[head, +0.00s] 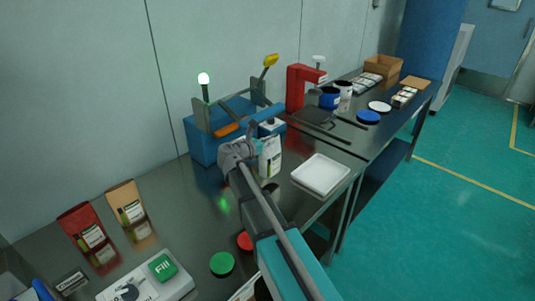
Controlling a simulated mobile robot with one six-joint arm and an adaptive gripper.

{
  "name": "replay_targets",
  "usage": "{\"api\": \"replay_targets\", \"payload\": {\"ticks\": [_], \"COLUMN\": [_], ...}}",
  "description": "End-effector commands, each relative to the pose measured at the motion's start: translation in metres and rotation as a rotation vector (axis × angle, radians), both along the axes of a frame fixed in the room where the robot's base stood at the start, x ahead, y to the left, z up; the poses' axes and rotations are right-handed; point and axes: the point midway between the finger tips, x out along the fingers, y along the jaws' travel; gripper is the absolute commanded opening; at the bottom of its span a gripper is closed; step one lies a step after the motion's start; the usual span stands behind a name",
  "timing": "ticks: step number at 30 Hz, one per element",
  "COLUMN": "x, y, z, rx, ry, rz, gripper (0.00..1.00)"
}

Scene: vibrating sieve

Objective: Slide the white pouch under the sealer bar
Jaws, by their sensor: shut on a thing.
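The white pouch (270,160) has a printed label and hangs roughly upright above the steel bench, in front of the sealer. My gripper (269,124) is at its top edge and shut on it; the fingers are small and partly hidden by my wrist. The sealer (203,148) has a blue body, an orange bar (227,129) and a lever with a yellow handle (271,60). The pouch is to the right of the orange bar in the picture. My arm hides part of the sealer's front, so I cannot tell the exact gap between them.
A white tray (321,174) lies right of the pouch, with a red machine (303,87) behind. Red (83,226) and tan (126,202) pouches stand front left. A green button (222,264) is nearer me.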

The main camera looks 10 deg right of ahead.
Motion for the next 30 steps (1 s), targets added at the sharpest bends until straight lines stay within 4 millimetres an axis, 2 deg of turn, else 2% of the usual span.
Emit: {"api": "replay_targets", "payload": {"ticks": [14, 20, 30], "x": [0.002, 0.012, 0.009], "y": [0.001, 0.004, 0.004], "z": [-0.003, -0.016, -0.04], "rx": [-0.001, -0.001, -0.001], "ry": [-0.001, -0.001, 0.0], "rz": [0.001, 0.001, 0.002], "gripper": [0.0, 0.0, 0.0]}}
